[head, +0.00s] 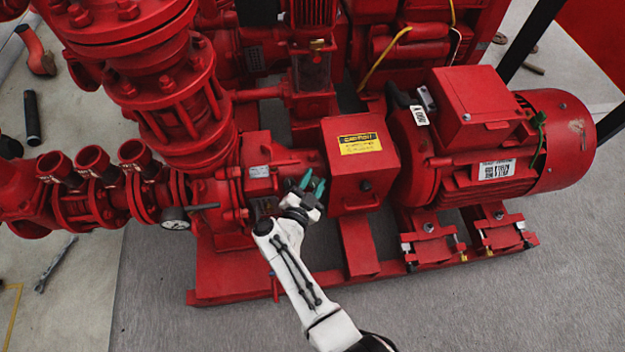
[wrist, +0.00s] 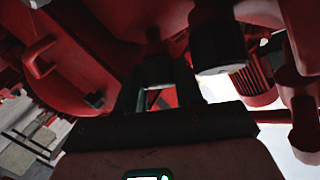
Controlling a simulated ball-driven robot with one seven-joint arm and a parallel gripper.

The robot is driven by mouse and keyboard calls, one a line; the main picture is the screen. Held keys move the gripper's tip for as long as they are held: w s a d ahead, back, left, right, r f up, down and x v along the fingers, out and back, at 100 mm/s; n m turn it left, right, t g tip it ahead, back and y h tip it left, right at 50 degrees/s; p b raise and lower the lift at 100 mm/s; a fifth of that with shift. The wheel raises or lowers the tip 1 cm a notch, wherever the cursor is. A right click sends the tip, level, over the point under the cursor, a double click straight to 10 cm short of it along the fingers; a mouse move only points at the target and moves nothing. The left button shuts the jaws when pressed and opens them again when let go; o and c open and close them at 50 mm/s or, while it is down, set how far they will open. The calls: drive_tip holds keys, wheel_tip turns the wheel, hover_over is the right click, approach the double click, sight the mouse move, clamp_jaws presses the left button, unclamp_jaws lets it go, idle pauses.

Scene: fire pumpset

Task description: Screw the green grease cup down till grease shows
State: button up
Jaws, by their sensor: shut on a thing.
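My gripper (head: 312,185) is at the pump's bearing housing (head: 262,172), just left of the red coupling guard. Two teal finger parts show there in the head view. In the wrist view the fingers of my gripper (wrist: 158,82) are closed on a small dark, rounded piece, which I take for the grease cup (wrist: 155,69). It is in deep shadow, so its green colour does not show. In the head view I cannot tell the cup from the teal fingers. No grease is visible in either view.
The red coupling guard (head: 358,165) with a yellow label stands close on the right, and the red motor (head: 548,150) beyond it. Red flanged pipes (head: 165,85) and a pressure gauge (head: 175,218) are on the left. The grey floor in front (head: 480,305) is clear.

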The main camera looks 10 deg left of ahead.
drive_tip(key=shift+w+r+m+g+h, duration=0.2)
drive_tip(key=shift+r+m+g+h, duration=0.15)
drive_tip(key=shift+m, duration=0.25)
drive_tip(key=o, duration=0.7)
drive_tip(key=shift+d+f, duration=0.1)
drive_tip(key=shift+d, duration=0.05)
drive_tip(key=shift+o, duration=0.2)
drive_tip(key=shift+f, duration=0.1)
drive_tip(key=shift+s, duration=0.15)
drive_tip(key=p+v, duration=0.4)
drive_tip(key=v, duration=0.6)
drive_tip(key=shift+s+p, duration=0.3)
drive_tip(key=shift+p, duration=0.05)
